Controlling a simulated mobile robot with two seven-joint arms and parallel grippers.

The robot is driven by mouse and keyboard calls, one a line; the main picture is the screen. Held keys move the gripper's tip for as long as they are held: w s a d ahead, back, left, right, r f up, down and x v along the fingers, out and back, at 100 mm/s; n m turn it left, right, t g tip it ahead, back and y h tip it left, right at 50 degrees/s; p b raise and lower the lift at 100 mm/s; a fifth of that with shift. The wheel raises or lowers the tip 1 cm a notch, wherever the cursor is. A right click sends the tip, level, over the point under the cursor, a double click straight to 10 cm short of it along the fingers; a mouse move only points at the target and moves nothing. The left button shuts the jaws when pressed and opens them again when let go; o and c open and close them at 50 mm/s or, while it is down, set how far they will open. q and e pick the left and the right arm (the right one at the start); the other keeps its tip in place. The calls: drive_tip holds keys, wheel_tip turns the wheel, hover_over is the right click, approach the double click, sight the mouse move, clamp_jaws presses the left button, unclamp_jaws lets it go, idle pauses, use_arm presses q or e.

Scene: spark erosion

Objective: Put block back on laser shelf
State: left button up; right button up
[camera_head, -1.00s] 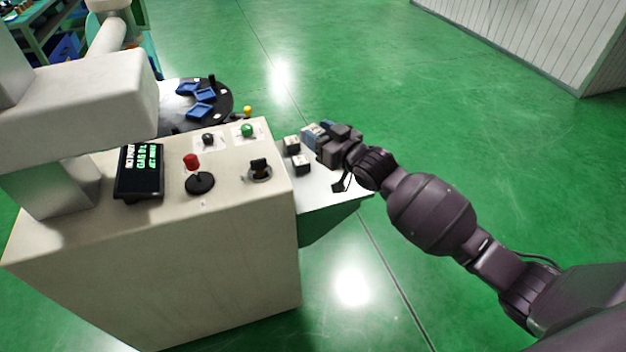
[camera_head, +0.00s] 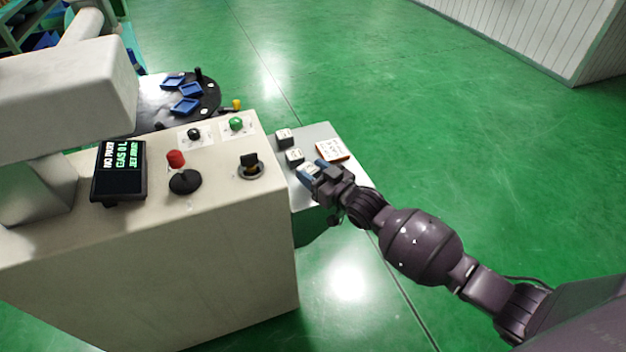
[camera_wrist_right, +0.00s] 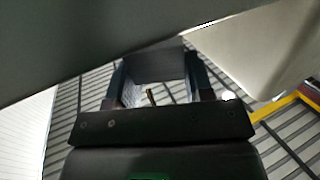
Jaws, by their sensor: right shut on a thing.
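A pale shelf (camera_head: 314,137) juts from the right side of the beige machine. Two small dark blocks with white labelled tops stand on it, a rear one (camera_head: 284,136) and a nearer one (camera_head: 295,156). My right gripper (camera_head: 311,171) has bluish fingers and is over the shelf's front part. It is shut on a small block (camera_head: 309,168), whose pale top shows between the fingers. The fingers also show in the right wrist view (camera_wrist_right: 155,85), where the held block is mostly hidden. I cannot tell whether it touches the shelf. My left gripper is out of view.
A white labelled plate with a brown edge (camera_head: 332,150) lies at the shelf's right edge, close to my right gripper. The machine top carries a screen (camera_head: 119,170), a red-topped lever (camera_head: 182,172) and a dark knob (camera_head: 251,165). Green floor is clear to the right.

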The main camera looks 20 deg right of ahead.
wheel_tip(320, 180, down, 3)
drive_tip(key=shift+r+b, duration=0.1)
drive_tip(key=shift+b, duration=0.2)
drive_tip(key=shift+r, duration=0.15)
drive_tip(key=shift+f, duration=0.2)
drive_tip(key=o, duration=1.3)
